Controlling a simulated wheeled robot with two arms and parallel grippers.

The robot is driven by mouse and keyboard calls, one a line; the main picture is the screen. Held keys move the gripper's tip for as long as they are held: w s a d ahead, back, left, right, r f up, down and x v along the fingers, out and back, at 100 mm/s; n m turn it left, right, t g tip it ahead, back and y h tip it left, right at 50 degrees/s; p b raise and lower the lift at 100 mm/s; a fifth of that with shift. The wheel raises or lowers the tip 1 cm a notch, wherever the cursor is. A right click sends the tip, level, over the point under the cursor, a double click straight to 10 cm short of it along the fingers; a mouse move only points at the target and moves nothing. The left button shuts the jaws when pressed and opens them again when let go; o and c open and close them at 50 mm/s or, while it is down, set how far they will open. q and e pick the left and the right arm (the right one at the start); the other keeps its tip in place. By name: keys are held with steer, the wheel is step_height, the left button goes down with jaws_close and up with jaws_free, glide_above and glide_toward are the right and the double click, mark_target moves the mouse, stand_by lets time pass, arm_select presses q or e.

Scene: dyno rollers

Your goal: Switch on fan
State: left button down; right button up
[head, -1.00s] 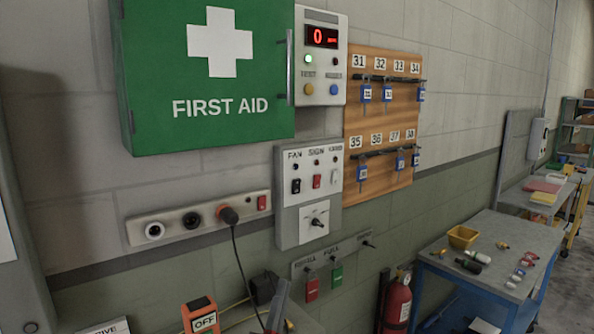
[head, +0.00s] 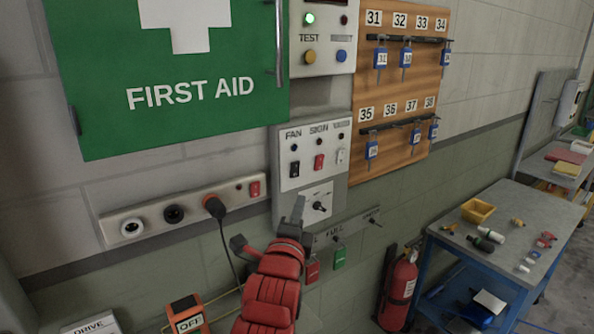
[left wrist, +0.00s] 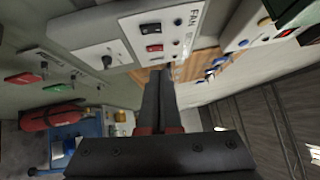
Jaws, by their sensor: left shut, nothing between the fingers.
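The grey switch panel (head: 285,209) is on the wall, with a FAN label over a black rocker switch (head: 294,169). An indicator above that switch looks dark. A red rocker (head: 319,162) under SIGN and a white rocker (head: 341,156) stand to its right; a rotary knob (head: 320,207) is below. In the left wrist view the black fan switch (left wrist: 150,28) is at the top, left of the fingertips. My left gripper (head: 298,208) is shut and empty, below the fan switch and near the panel's lower part. Contact cannot be told. My right gripper is not visible.
A green first aid cabinet (head: 190,95) hangs above left. A key board (head: 400,85) is to the right. A fire extinguisher (head: 400,290) and a blue bench (head: 480,235) stand lower right.

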arm_select(q)
steer(key=p, duration=0.5)
glide_toward(300, 164)
steer(key=w+d, duration=0.2)
steer(key=d, duration=0.1)
steer(key=w, duration=0.1)
steer(key=w+a+p, duration=0.1)
steer(key=w+r+p, duration=0.1)
steer(key=shift+a, duration=0.25)
steer(key=shift+w+a+f, duration=0.2)
steer(key=shift+w+a, duration=0.05)
steer(key=shift+w, duration=0.1)
